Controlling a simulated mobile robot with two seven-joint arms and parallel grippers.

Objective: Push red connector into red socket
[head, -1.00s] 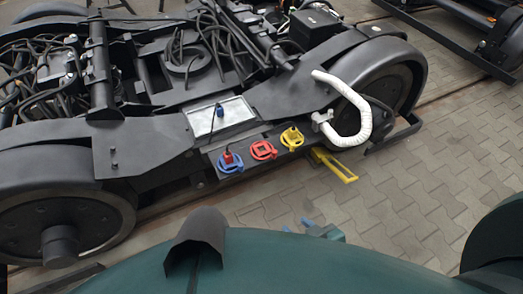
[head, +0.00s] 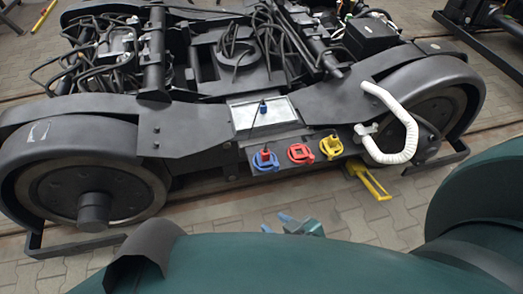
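A red connector (head: 264,154) stands upright in the blue ring socket (head: 266,166) on the side of the bogie. The red socket (head: 300,153), just right of it, shows a dark, empty opening. A yellow connector (head: 332,142) stands at the yellow socket (head: 331,153). A blue connector (head: 262,108) stands on the light metal tray (head: 278,113) above the sockets. My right gripper (head: 276,223) pokes up over my green body, below and apart from the sockets in the picture. Its two blue fingertips look apart, with nothing between them. My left gripper is not in view.
A white corrugated hose (head: 408,130) curves out by the right wheel. A yellow handle (head: 370,181) sticks out below the yellow socket. Dark cables lie over the bogie frame (head: 190,133). Clear paving (head: 370,220) lies between me and the bogie.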

